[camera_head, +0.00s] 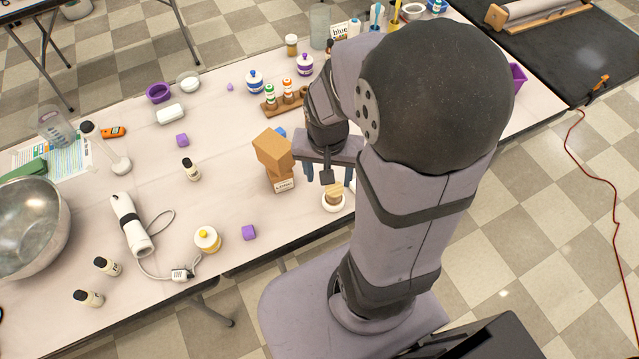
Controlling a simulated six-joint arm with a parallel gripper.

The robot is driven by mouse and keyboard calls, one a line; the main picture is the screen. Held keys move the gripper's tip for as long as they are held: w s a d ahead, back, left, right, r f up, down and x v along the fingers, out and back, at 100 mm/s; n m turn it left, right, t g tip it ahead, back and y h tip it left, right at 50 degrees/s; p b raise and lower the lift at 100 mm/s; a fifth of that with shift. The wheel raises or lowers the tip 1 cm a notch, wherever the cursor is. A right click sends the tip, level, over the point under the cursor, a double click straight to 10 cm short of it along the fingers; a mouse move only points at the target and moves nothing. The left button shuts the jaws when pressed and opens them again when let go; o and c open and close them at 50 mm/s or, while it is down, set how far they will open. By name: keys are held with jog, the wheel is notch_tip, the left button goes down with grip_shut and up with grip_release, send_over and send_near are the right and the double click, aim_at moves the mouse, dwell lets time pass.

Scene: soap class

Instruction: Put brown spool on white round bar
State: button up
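A small tan-brown round piece (334,191), which looks like the brown spool, sits on a low white round piece (334,207) near the front edge of the table. The white piece looks like the white round bar, its rim showing around the brown one. My gripper (328,178) is just above and behind them, pointing down. Its two fingers are spread wide with nothing visible between them. It looks apart from the spool, though the exact gap is hard to tell. My arm hides part of the table to the right.
Tan blocks (272,152) stand close left of my gripper. A wooden rack with small bottles (284,99) is behind.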

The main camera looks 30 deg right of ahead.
jog(key=s+a+r+n+g+y, duration=0.1)
jog(key=s+a+n, duration=0.3)
jog(key=a+n, duration=0.3)
jog(key=shift+s+r, duration=0.25)
jog(key=shift+r, duration=0.05)
